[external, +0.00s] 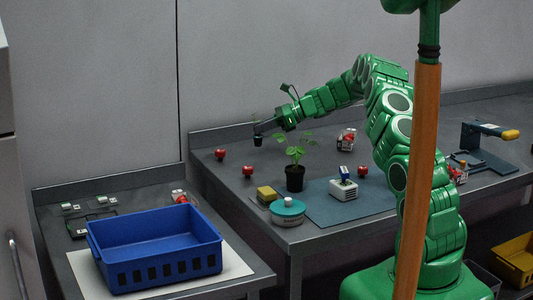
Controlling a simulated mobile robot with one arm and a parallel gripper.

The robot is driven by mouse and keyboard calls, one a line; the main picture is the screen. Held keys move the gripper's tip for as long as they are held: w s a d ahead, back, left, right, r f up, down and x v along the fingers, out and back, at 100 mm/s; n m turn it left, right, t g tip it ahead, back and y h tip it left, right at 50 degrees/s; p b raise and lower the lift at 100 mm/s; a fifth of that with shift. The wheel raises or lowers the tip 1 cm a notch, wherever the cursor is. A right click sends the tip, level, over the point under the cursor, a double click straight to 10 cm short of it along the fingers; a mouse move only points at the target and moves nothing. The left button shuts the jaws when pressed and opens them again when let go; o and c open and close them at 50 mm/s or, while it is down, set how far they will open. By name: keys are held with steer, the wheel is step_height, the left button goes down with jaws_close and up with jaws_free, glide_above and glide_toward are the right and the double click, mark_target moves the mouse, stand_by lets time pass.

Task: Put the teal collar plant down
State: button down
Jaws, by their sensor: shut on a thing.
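My gripper (272,124) is at the end of the green arm, over the back left of the grey table. It is shut on a small plant in a dark pot (258,140), taken here as the teal collar plant. The pot hangs roughly upright, and its collar is too small to make out. I cannot tell whether its base touches the table. A second, larger leafy plant in a black pot (295,178) stands upright on the table, in front and to the right of the held one.
A blue crate (154,270) stands on the lower left table.

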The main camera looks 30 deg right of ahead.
mark_target(262, 137)
steer(key=shift+w+f, duration=0.15)
steer(key=shift+f, duration=1.5)
steer(key=shift+f, duration=0.1)
steer(key=c, duration=1.1)
jaws_free()
steer(key=shift+c, duration=0.2)
steer(key=v, duration=1.2)
